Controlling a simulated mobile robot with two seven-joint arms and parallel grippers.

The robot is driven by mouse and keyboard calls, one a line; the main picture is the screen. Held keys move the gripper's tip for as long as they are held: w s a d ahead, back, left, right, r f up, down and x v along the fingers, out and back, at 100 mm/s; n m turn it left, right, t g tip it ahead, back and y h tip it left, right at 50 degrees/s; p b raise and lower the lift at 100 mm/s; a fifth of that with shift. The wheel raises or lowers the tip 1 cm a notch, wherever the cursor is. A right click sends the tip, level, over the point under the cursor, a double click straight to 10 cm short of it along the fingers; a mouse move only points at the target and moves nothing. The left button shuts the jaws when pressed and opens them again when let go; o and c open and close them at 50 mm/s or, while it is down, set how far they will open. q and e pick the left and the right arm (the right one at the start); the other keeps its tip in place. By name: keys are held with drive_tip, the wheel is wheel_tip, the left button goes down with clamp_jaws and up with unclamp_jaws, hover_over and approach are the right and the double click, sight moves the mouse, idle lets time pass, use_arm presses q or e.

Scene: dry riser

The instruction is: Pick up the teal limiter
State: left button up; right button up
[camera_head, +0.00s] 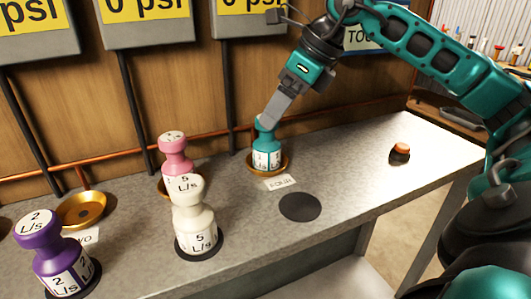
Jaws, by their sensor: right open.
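The teal limiter (266,150) stands upright in a brass cup (252,168) behind the label "FOUR". Its white band carries lettering that is partly hidden. My right gripper (270,120) comes down from the upper right, with its fingers at the limiter's top. The near finger covers part of the knob. The jaws are open, and the limiter still sits in the cup. My left gripper is not in view.
A purple limiter (60,262) and a cream limiter (194,222) stand on dark discs, with a pink limiter (174,152) behind. An empty brass cup (82,211) is at left. A bare dark disc (300,206) lies in front of "FOUR". An orange-topped button (400,150) is at right.

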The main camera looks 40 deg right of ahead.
sight(263, 129)
drive_tip(key=b+x, duration=0.1)
drive_tip(key=x, duration=0.5)
drive_tip(key=shift+w+a+f, duration=0.1)
drive_tip(key=shift+w+f, duration=0.15)
drive_tip(key=shift+f, duration=0.05)
drive_tip(key=shift+r, duration=0.1)
drive_tip(key=c, duration=1.3)
